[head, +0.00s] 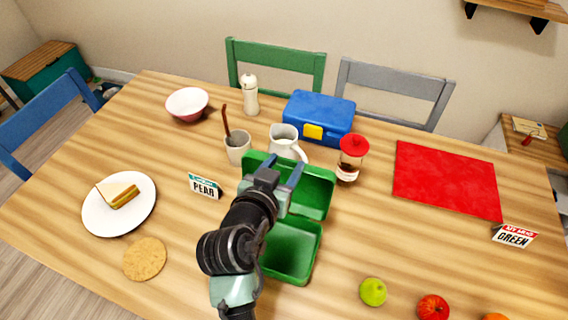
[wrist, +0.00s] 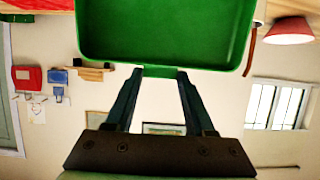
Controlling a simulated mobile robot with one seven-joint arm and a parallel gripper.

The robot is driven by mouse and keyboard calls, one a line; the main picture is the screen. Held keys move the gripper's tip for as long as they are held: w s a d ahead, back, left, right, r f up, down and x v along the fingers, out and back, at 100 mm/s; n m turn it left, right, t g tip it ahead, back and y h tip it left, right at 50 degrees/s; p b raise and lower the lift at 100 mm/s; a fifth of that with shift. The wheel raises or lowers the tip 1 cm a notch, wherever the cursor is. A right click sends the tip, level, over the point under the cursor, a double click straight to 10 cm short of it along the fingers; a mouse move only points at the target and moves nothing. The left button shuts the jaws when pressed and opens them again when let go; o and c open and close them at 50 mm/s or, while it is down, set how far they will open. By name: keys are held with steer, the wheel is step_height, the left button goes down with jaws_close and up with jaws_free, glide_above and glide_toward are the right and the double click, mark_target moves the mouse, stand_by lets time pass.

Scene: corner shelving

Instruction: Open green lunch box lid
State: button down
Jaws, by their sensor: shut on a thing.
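The green lunch box (head: 300,252) stands open on the wooden table. Its lid (head: 316,192) is raised, tilted up at the far side of the base, with its hollow inner side showing. My gripper (head: 274,172) is at the lid's upper edge, with my arm reaching over the box from the front. In the wrist view the lid (wrist: 165,30) is at the top, and my gripper (wrist: 161,72) is shut on a small green tab at its rim. My arm hides the left part of the box.
A white jug (head: 283,138), a blue lunch box (head: 320,115) and a red-lidded jar (head: 352,160) stand close behind the lid. A cup (head: 238,150) and a PEAR card (head: 204,187) are to the left. A green apple (head: 373,291) is at front right. The red mat (head: 446,180) is bare.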

steer(key=b, duration=0.1)
steer(key=s+f+b, duration=0.1)
steer(key=b, duration=0.1)
steer(key=shift+a+t, duration=0.2)
steer(key=shift+t, duration=0.2)
steer(key=s+b, duration=0.1)
steer(key=b, duration=0.1)
steer(key=shift+a+r+t+b, duration=0.1)
steer(key=shift+a+t+b, duration=0.1)
steer(key=shift+t+b, duration=0.2)
steer(key=shift+s+a+r+t+h+b, duration=0.1)
steer(key=shift+s+r+t+h+b, duration=0.2)
steer(key=shift+s+b, duration=0.15)
steer(key=shift+c, duration=1.2)
jaws_free()
steer(key=b+v, duration=0.1)
steer(key=v, duration=1.2)
steer(key=shift+r, duration=0.1)
